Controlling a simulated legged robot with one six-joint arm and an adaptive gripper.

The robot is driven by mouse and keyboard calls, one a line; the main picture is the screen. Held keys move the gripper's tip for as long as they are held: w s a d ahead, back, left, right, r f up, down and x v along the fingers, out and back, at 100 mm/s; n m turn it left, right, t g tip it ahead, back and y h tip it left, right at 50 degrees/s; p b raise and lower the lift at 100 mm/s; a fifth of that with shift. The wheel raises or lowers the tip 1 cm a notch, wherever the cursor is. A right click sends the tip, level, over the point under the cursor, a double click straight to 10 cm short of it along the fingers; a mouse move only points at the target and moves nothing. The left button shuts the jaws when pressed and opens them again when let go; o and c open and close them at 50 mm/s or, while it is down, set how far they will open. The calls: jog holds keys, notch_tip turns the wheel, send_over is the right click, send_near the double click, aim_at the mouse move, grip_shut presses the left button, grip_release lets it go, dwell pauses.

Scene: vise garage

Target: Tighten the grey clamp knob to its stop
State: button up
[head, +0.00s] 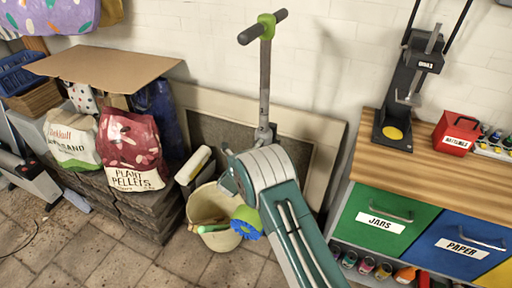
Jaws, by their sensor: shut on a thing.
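A kick-scooter-like upright has a dark crossbar (262,27) with a bright green centre and a grey pole (264,85). A lighter grey collar (263,133) shows low on the pole, just above my teal and pale grey arm. The pole's lower part is hidden behind the arm. I cannot make out the grey clamp knob; it may be hidden there. My gripper's fingertips do not show in the head view. I cannot see what they touch, or how far the knob is turned.
A cream bucket (214,205) holding tools stands left of my arm. Bags of sand (72,138) and plant pellets (132,155) sit on a dark stack. A framed panel (315,135) leans on the wall. A wooden bench (428,155) with a black stand (394,120) fills the right.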

jog(key=shift+s+d+f, duration=0.1)
jog(key=shift+d+f, duration=0.05)
jog(key=shift+f, duration=0.25)
jog(key=o, duration=1.1)
jog(key=shift+o, duration=0.2)
jog(key=shift+r, duration=0.1)
jog(key=shift+r, duration=0.1)
jog(key=v, duration=1.2)
